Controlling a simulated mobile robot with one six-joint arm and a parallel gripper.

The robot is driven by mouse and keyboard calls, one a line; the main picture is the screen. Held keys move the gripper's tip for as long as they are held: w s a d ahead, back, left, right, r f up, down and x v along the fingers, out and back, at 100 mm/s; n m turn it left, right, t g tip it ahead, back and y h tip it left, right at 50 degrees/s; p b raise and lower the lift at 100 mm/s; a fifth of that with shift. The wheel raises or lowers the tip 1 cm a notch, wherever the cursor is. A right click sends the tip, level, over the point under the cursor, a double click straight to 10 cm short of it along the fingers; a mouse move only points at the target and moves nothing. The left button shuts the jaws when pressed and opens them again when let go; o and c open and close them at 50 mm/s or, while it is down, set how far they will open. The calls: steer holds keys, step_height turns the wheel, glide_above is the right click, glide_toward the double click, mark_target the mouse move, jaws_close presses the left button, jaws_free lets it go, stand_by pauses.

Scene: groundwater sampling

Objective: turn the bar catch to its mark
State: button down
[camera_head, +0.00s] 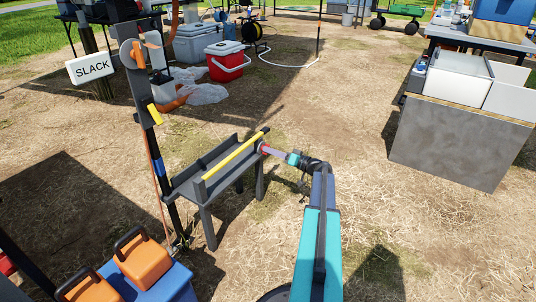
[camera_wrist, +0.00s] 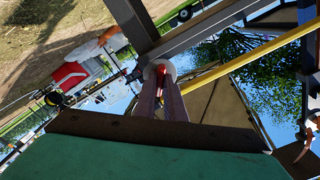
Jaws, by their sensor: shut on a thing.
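The bar catch looks to be the small red piece (camera_wrist: 161,78) at the near end of a grey trough (camera_head: 205,163) on legs. In the wrist view it sits between my fingers, in front of a pale round disc (camera_wrist: 171,67). My gripper (camera_head: 267,150) reaches it from the right and is shut on it; in the wrist view the two fingers (camera_wrist: 164,92) close around the red piece. The fingers hide most of the catch, so its angle is unclear. I cannot make out its mark in either view.
A yellow bar (camera_head: 235,155) runs along the trough. Orange handled blocks (camera_head: 145,261) sit at lower left. A grey stand (camera_head: 450,142) is at right. Straw-covered ground between is open.

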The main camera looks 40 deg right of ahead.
steer(key=shift+d+n, duration=0.1)
steer(key=shift+n, duration=3.8)
steer(key=c, duration=1.8)
jaws_free()
steer(key=shift+o, duration=0.2)
steer(key=shift+s, duration=0.15)
steer(key=p+v, duration=0.5)
steer(key=v, duration=0.8)
steer(key=shift+s, duration=0.3)
steer(key=shift+f, duration=0.1)
